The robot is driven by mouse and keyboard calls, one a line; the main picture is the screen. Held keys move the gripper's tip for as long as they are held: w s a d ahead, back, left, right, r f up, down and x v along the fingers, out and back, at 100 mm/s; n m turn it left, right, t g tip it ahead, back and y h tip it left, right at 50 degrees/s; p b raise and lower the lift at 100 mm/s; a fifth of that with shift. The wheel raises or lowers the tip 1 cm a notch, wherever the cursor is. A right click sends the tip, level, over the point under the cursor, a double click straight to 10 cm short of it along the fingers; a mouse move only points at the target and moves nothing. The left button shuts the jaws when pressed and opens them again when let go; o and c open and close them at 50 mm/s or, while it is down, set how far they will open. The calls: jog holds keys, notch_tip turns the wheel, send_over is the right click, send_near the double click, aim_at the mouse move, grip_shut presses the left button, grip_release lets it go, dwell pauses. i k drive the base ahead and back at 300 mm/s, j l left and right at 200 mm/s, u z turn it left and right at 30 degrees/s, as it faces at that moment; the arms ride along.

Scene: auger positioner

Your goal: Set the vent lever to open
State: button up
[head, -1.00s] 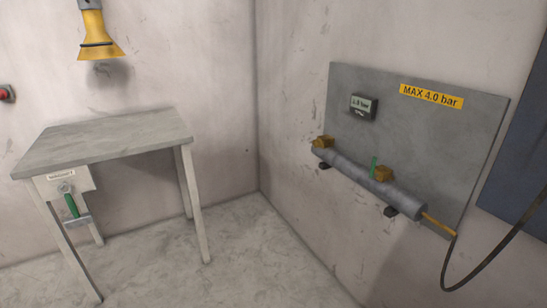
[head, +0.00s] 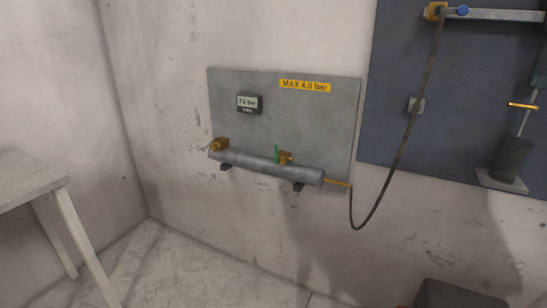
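A small green lever (head: 277,153) stands upright at a brass valve (head: 285,157) on a grey cylinder (head: 265,167). No label names it as the vent lever, and I cannot tell whether it is set open. A second brass fitting (head: 220,145) sits at the cylinder's left end. My gripper is not in view.
A grey panel (head: 310,115) behind the cylinder carries a small gauge display (head: 248,104) and a yellow "MAX 4.0 bar" label (head: 305,86). A black hose (head: 399,165) runs to a blue panel (head: 455,130). A table (head: 25,180) stands left; a dark box (head: 455,294) is at bottom right.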

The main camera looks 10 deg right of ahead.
aim_at(276, 160)
jog(key=i+j+z, duration=0.2)
jog(key=i+j, duration=1.5)
jog(key=j, duration=0.15)
